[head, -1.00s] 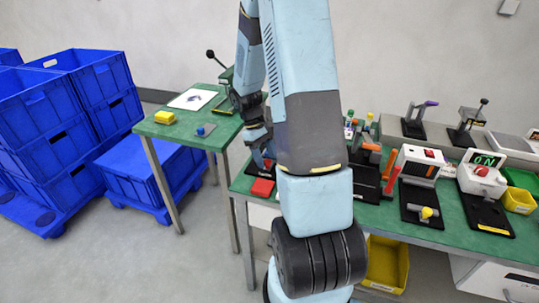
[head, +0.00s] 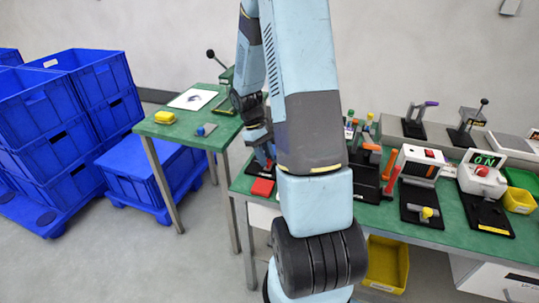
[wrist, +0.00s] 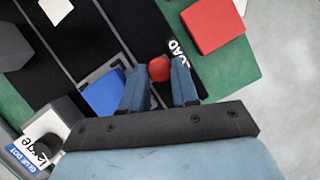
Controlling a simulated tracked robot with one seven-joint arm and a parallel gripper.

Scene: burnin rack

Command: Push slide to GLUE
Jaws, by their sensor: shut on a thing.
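In the wrist view a round red knob (wrist: 159,69) sits between the fingertips of my gripper (wrist: 160,82), which is shut on it. The knob is beside a black track with a white "LOAD" label (wrist: 180,52). Grey rails run up and left from there. The part under the knob is hidden by the fingers. No GLUE mark is readable along the track. In the head view my gripper (head: 264,155) is low over the left end of the green bench (head: 345,213), partly hidden by my own arm.
A red block (wrist: 212,24) lies close to the LOAD end. A blue block (wrist: 104,92) is left of the fingers, and a container labelled "GLUE DOT Large" (wrist: 35,150) is at lower left.

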